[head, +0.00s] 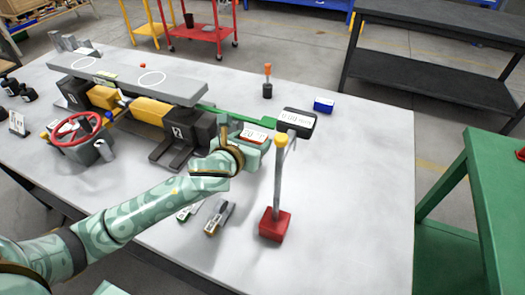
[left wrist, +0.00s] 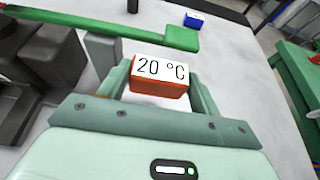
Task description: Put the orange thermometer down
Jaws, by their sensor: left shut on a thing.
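The orange thermometer (left wrist: 160,85) has a white top face reading "20 °C". In the left wrist view it sits between the two fingers of my left gripper (left wrist: 162,84), which is shut on it. In the head view my left gripper (head: 254,142) is over the grey table (head: 345,200), right of the jacks, with the thermometer (head: 254,136) partly hidden between its fingers. I cannot tell whether the thermometer's underside touches the table. My right gripper is not in view.
A red-based post with a yellow knob (head: 275,222) stands close right of my gripper. A blue block (head: 323,105) lies behind. The table's right side is clear.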

